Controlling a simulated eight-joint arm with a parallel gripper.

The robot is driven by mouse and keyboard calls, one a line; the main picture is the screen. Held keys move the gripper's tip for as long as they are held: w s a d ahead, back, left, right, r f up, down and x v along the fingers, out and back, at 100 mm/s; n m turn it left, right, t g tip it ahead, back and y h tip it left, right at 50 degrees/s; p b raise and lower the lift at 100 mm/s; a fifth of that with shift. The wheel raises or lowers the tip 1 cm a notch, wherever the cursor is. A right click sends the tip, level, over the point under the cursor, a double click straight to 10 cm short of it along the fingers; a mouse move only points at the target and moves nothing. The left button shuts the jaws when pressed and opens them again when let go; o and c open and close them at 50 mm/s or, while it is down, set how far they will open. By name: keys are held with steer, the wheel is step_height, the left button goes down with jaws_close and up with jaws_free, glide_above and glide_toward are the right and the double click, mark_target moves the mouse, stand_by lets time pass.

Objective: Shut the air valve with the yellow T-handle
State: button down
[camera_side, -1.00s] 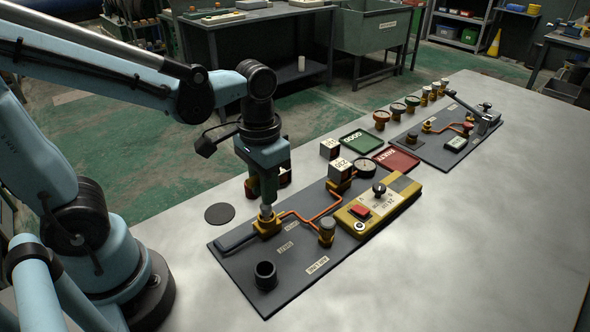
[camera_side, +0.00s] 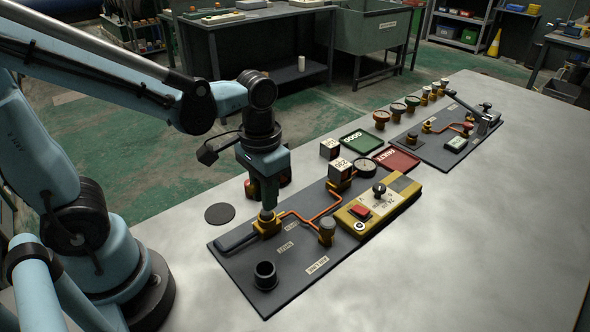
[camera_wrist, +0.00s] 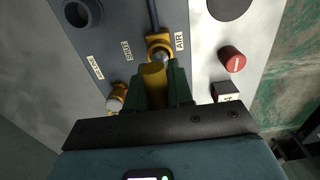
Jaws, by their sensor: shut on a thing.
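The air valve (camera_side: 267,226) is a brass fitting on the near dark panel (camera_side: 240,262), with grey and orange pipes meeting it. In the wrist view the valve (camera_wrist: 158,42) sits beside the AIR label (camera_wrist: 180,41). My gripper (camera_side: 268,204) points straight down over the valve. Its green fingers (camera_wrist: 161,86) are shut on the yellow handle (camera_wrist: 153,78), which shows as a rounded yellow bar between them. The fingers hide part of the handle, so I cannot tell its exact angle against the pipe.
A black cup (camera_side: 265,275), a grey-capped brass post (camera_side: 327,231), a gauge (camera_side: 364,167) and a yellow unit (camera_side: 380,207) stand on or beside the panel. Green (camera_side: 362,141) and red (camera_side: 397,159) trays lie behind. The right side of the table is clear.

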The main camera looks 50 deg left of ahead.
steer(key=shift+f, duration=0.4)
steer(key=m, duration=0.3)
steer(key=shift+m, duration=0.3)
steer(key=shift+m, duration=1.4)
steer(key=shift+m, duration=1.6)
